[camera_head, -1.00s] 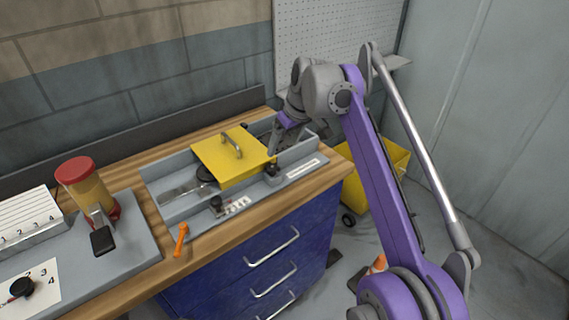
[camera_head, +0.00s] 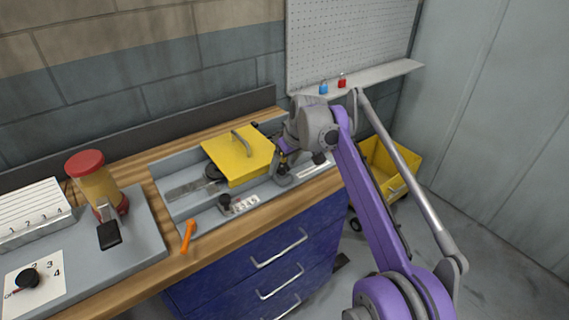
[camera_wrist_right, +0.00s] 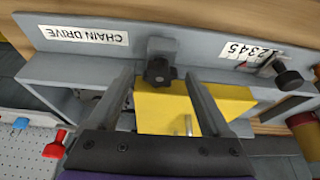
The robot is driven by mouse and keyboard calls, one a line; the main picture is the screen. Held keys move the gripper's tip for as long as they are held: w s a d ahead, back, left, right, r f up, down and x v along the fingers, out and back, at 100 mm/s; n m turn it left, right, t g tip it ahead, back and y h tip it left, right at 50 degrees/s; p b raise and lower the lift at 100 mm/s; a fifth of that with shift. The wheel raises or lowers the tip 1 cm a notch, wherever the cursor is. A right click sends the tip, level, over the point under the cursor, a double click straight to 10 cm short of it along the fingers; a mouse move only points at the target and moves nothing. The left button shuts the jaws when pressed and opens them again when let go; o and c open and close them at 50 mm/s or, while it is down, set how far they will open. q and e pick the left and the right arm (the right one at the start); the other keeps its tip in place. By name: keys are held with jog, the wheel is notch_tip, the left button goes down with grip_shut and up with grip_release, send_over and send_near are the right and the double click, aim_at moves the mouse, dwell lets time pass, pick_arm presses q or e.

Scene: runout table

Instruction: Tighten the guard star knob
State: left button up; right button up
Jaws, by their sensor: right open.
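The guard star knob (camera_wrist_right: 160,72) is black and lobed. It sits on a grey bracket at the front edge of the yellow guard (camera_wrist_right: 165,106). In the wrist view it appears between the open fingertips of my right gripper (camera_wrist_right: 158,80); I see no contact. In the head view, my right gripper (camera_head: 284,165) is at the guard's right front corner and largely covers the knob. The yellow guard (camera_head: 238,155), with its grey handle, lies closed over the grey trough. My left gripper is not in view.
A black selector knob (camera_head: 224,201) stands by a number label on the trough's front rail. An orange tool (camera_head: 187,236) lies at the bench edge. A red-capped container (camera_head: 97,182) stands at left. A yellow bin (camera_head: 388,168) is on the floor at right.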

grip_shut()
jog(key=shift+m, duration=0.3)
jog(key=shift+s+a+r+m+t+h+p, duration=0.1)
jog(key=shift+m+h+p, duration=0.05)
jog(key=shift+m+p, duration=0.25)
jog(key=shift+w+a+m+t+h+p, duration=0.1)
jog(key=shift+m+h+p, duration=0.15)
jog(key=shift+m, duration=0.15)
jog(key=shift+s+r+m+t+h+p, duration=0.1)
jog(key=shift+m+p, duration=0.25)
jog(key=shift+m, duration=0.05)
jog(key=shift+a+f+m+h+p, duration=0.1)
jog(key=shift+m+h+p, duration=0.65)
jog(key=shift+m, duration=0.75)
grip_release()
